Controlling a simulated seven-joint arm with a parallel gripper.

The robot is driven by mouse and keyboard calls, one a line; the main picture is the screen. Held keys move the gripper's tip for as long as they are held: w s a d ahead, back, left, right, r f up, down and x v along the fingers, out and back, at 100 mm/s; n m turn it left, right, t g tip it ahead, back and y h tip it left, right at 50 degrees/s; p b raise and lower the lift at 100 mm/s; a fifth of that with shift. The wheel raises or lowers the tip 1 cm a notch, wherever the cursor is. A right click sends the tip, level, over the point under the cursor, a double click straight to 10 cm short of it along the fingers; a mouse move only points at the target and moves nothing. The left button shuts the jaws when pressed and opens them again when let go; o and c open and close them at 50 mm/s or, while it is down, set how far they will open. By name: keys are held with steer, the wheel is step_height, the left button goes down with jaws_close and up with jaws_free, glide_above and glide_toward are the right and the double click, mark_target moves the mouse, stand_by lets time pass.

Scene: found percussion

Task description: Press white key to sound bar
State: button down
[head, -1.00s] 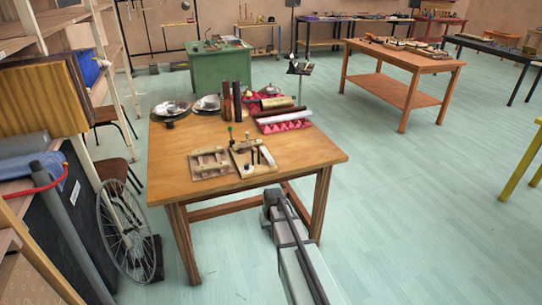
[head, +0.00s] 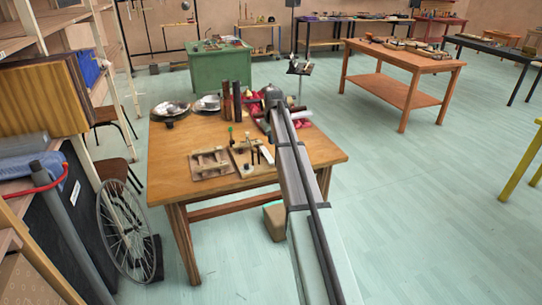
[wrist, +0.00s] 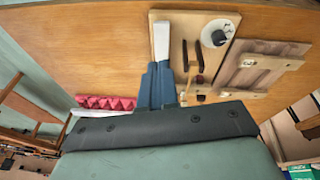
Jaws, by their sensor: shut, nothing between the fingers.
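The white key (wrist: 162,38) shows in the wrist view as a pale strip along the edge of a wooden board (wrist: 176,22). In the head view the white key (head: 267,154) lies near the board's right side, beside my arm. The board also bears two dark keys (wrist: 186,56) and a white disc (wrist: 215,34) with a dark knob. My gripper (wrist: 158,68) is shut and empty, its blue fingertips at the near end of the white key in the picture. I cannot tell whether they touch it. In the head view my arm hides the gripper. I cannot make out the sounding bar.
A second wooden frame with crossbars (wrist: 262,68) lies beside the board. Pink spiky foam (wrist: 105,102) lies on the other side. Metal bowls (head: 170,108) and upright dark tubes (head: 231,98) stand farther back. The front left of the wooden table (head: 170,185) is clear.

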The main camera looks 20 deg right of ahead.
mark_target(271, 160)
steer(key=shift+w+d+r+n+g+y, duration=0.1)
steer(key=shift+w+r+n+g, duration=0.45)
steer(key=shift+n, duration=2.1)
steer(key=shift+w+d+r+n+g+y, duration=0.1)
steer(key=shift+w+r+n+g, duration=0.55)
steer(key=shift+n, duration=2.05)
steer(key=shift+w+d+r+n+g+y, duration=0.15)
steer(key=shift+r+n+g, duration=0.45)
steer(key=shift+n, duration=2.05)
steer(key=shift+a+r, duration=0.1)
steer(key=shift+r, duration=0.1)
step_height(271, 160, down, 14)
steer(key=shift+t, duration=0.3)
